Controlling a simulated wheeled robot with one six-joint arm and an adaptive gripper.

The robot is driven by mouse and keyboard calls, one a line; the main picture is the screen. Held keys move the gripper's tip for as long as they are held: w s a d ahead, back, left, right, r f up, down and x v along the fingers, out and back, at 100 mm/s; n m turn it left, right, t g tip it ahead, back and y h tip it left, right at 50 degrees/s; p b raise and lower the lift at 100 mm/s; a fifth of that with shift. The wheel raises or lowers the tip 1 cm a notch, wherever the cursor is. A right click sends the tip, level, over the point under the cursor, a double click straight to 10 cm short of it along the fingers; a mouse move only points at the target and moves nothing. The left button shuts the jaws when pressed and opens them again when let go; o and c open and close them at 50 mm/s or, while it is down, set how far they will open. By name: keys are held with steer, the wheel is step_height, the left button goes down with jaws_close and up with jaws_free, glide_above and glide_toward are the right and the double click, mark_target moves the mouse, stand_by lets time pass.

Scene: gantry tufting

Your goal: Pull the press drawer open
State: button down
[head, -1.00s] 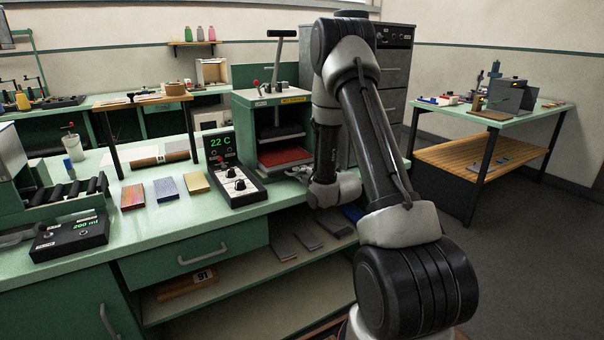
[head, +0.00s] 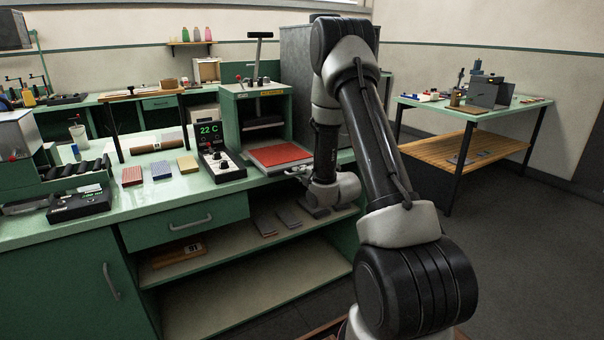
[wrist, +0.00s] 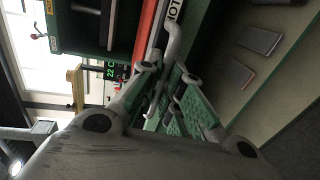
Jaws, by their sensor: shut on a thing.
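The green press (head: 229,105) stands on the bench, with a lever on top. Its drawer, bearing a red plate (head: 280,154), sticks out of the front of the press. My gripper (head: 298,171) is at the drawer's front edge, partly hidden by my arm in the head view. In the wrist view my gripper (wrist: 163,88) is shut on the grey drawer handle (wrist: 173,40). The red plate (wrist: 146,32) and a "HOT" label on the drawer front show beside the handle there.
A controller reading 22 C (head: 221,163) stands left of the drawer. Sample blocks, including a yellow one (head: 188,166), lie farther left. An open shelf (head: 240,236) with grey plates is below the bench. A side table (head: 470,152) stands right, with clear floor in front.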

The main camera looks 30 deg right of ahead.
steer(key=c, duration=1.6)
jaws_free()
steer(key=s+r, duration=0.1)
steer(key=s, duration=0.6)
steer(key=shift+s+d+r, duration=0.15)
steer(key=shift+r, duration=0.05)
